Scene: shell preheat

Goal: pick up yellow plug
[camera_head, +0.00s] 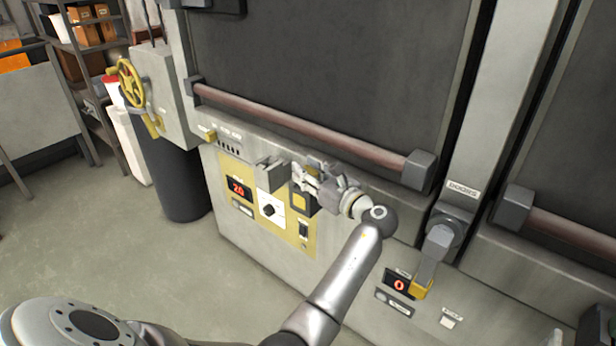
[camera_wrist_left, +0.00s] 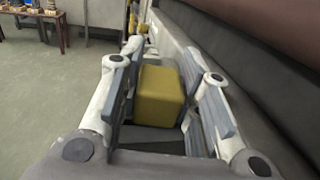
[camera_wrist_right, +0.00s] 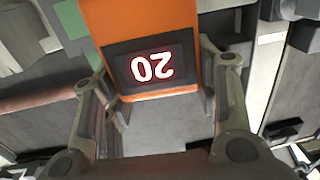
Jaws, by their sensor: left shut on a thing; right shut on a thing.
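The yellow plug (camera_wrist_left: 160,92) is a block with rounded edges, seen in the left wrist view between the two finger pads. A dark part shows below it; I cannot tell whether the plug is still seated. My left gripper (camera_head: 303,178) is at the cabinet's front, over the yellow control panel, and is shut on the plug. In the right wrist view, my right gripper (camera_wrist_right: 160,105) is shut on an orange device (camera_wrist_right: 143,28) with a display reading 20. The right gripper is outside the head view.
The yellow control panel (camera_head: 240,178) has a red 20 display and a dial (camera_head: 270,208). A long brown handle bar (camera_head: 300,130) runs just above the left gripper. A yellow handwheel (camera_head: 130,82) is at the left. Open floor (camera_head: 120,240) lies left of the cabinet.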

